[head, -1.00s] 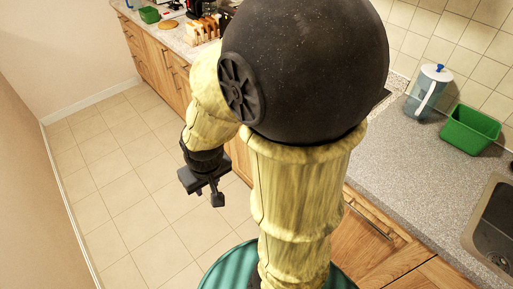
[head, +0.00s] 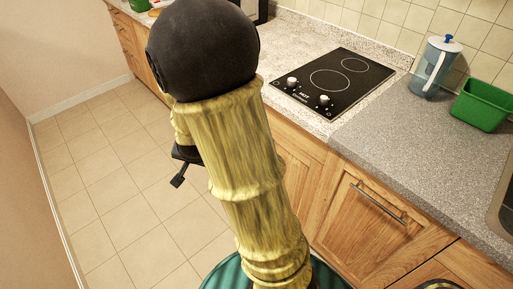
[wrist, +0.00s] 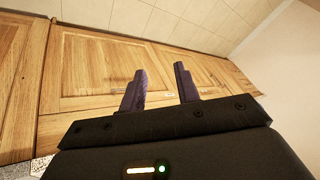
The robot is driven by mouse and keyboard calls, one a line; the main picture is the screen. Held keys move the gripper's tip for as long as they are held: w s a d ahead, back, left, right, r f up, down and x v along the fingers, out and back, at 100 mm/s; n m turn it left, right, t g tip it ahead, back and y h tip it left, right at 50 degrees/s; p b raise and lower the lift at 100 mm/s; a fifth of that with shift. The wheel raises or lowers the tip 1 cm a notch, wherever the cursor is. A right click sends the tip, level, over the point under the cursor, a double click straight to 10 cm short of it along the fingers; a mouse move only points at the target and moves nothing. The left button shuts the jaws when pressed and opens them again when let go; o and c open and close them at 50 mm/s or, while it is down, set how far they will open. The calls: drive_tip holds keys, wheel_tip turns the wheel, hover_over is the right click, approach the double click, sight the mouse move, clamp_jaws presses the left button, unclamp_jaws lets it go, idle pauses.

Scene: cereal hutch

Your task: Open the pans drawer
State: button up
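My gripper (head: 180,168) hangs over the floor left of the counter in the head view, partly hidden behind my arm. In the wrist view my gripper (wrist: 160,84) has its two dark fingers apart with nothing between them. Wooden cabinet fronts (wrist: 85,70) lie beyond the fingers there, with small, faint handles. I cannot tell which front is the pans drawer. In the head view a wooden front (head: 350,215) with a bar handle (head: 378,203) is closed below the grey counter. My arm hides part of the fronts to its left.
A black cooktop (head: 335,82) is set in the counter (head: 400,140). A jug (head: 434,68) and a green bin (head: 483,104) stand to its right. Tiled floor (head: 110,195) is clear on the left, up to the wall (head: 25,180).

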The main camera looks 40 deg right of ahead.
drive_tip(key=w+d+f+m+t+h+b, duration=0.1)
drive_tip(key=w+d+f+m+h+b, duration=0.2)
drive_tip(key=f+b, duration=0.6)
drive_tip(key=w+d+f+m+t+h+b, duration=0.1)
drive_tip(key=w+d+f+m+h+b, duration=0.2)
drive_tip(key=d+f+m+h+b, duration=0.5)
drive_tip(key=w+d+f+m+t+h+b, duration=0.1)
drive_tip(key=w+d+f+m+h+b, duration=0.2)
drive_tip(key=d+f+m+b, duration=0.6)
wheel_tip(320, 180, down, 3)
drive_tip(key=h+b, duration=0.2)
drive_tip(key=b, duration=0.3)
drive_tip(key=shift+h, duration=0.3)
drive_tip(key=b+x, duration=0.5)
drive_tip(key=x, duration=1.2)
drive_tip(key=shift+w+d, duration=0.2)
drive_tip(key=shift+w, duration=0.05)
clamp_jaws()
